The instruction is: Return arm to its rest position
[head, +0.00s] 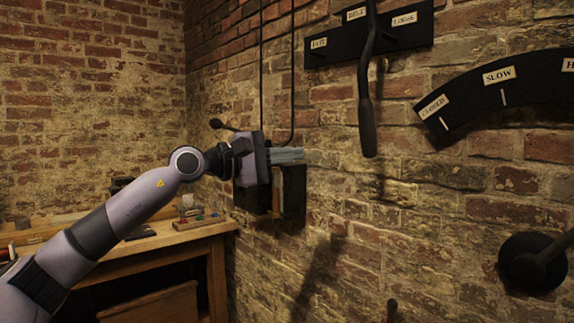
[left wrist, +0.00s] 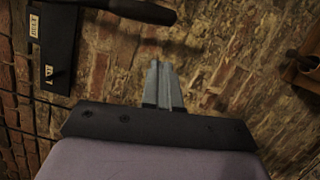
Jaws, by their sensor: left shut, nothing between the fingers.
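My left gripper (head: 288,155) is raised in front of the brick wall in the head view, its fingers pointing right. It is shut and holds nothing. In the left wrist view its two grey fingers (left wrist: 164,86) lie together, with the brick wall behind them. A black box-like wall fixture (head: 293,190) shows just behind and below the gripper, partly hidden by it. I cannot tell whether they touch. My right gripper is in neither view.
A wooden workbench (head: 150,240) with small items stands at the lower left. On the wall are a black label plate (head: 335,45) with a hanging lever (head: 367,115), a curved dial (head: 500,85) and a round black knob (head: 525,262). Open space lies before the wall.

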